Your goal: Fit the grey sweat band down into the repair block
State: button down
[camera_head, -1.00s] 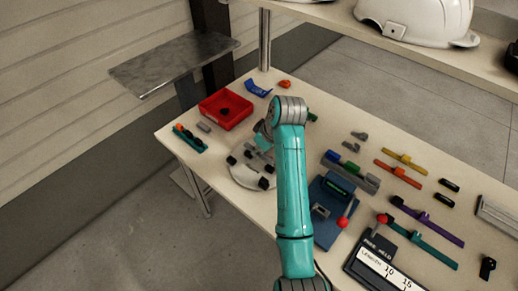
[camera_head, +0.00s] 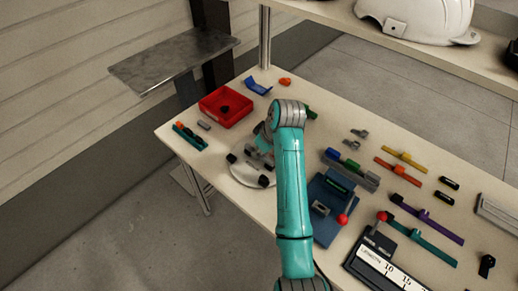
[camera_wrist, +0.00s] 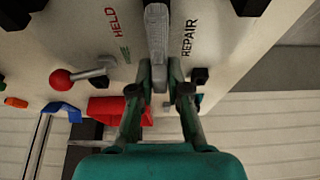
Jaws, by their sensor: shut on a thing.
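My gripper (camera_wrist: 160,88) is shut on a grey bar-shaped piece (camera_wrist: 156,35), which I take to be the grey sweat band. The band points away from me between the fingers, over a pale surface lettered HELD and REPAIR (camera_wrist: 188,38). In the head view my arm's end reaches down over a round pale plate (camera_head: 240,174) with dark blocks (camera_head: 264,181) on it, and the arm hides most of the gripper. I cannot clearly pick out the repair block or tell whether the band touches it.
A red tray (camera_head: 226,108) stands behind the plate, with a blue piece (camera_head: 257,86) beyond it. A blue fixture (camera_head: 326,222) stands to the right, and several coloured strips lie farther right. A red-knobbed lever (camera_wrist: 62,78) shows in the wrist view. The table's front edge is close to the plate.

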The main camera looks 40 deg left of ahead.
aim_at(266, 158)
jog(key=shift+f, duration=0.25)
jog(key=c, duration=1.1)
grip_release()
jog(key=shift+o, duration=0.2)
jog(key=shift+v, duration=3.7)
